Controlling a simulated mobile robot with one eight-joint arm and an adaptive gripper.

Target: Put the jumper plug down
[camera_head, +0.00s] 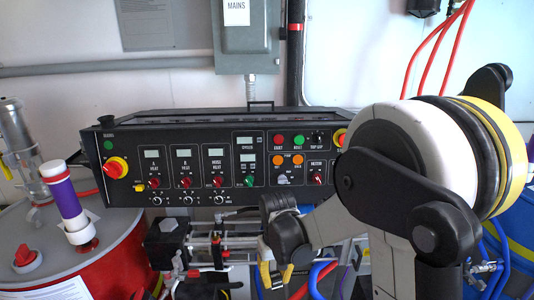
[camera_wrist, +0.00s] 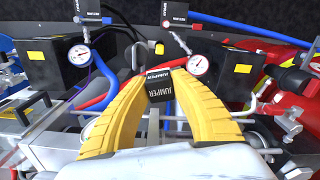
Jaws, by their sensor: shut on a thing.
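The jumper plug (camera_wrist: 160,90) is a small black block with white JUMPER lettering. In the wrist view it sits between the yellow fingertips of my gripper (camera_wrist: 162,79), which is shut on it. My gripper holds the plug over the pipes and hoses of the machine; I cannot tell whether the plug touches anything below. In the head view, the yellow fingers of my gripper (camera_head: 275,274) show low in the middle, below the control panel. I cannot make out the plug there.
Two pressure gauges (camera_wrist: 79,55) (camera_wrist: 199,65) flank the fingers, with red and blue hoses close by. In the head view, the black control panel (camera_head: 217,165) stands behind the gripper. A red drum (camera_head: 127,247) with a purple-banded tube (camera_head: 66,198) is at left.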

